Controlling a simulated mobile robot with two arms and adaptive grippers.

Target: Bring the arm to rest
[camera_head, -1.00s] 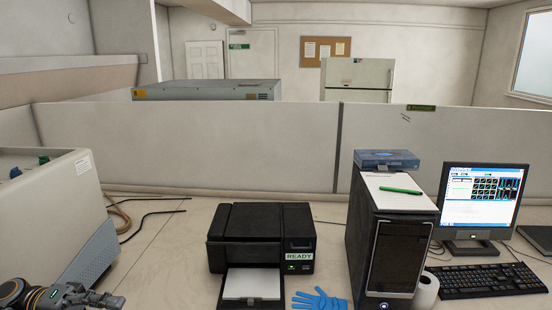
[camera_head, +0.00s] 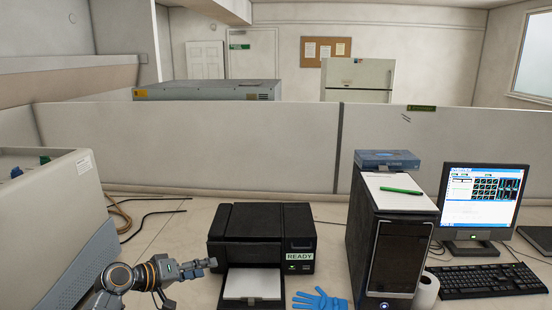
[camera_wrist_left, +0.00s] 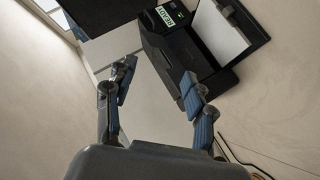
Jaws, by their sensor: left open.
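My left arm comes in at the lower left of the head view. Its gripper (camera_head: 188,284) is open, with one finger pointing right toward the printer and the other lower. My right gripper is not in view.
The printer, labelled READY, also shows in the left wrist view (camera_wrist_left: 172,55). A large grey instrument (camera_head: 50,215) stands at the left. A blue glove (camera_head: 320,301), a computer tower (camera_head: 398,255), a monitor (camera_head: 483,205) and a keyboard (camera_head: 487,280) are to the right. Cables lie behind.

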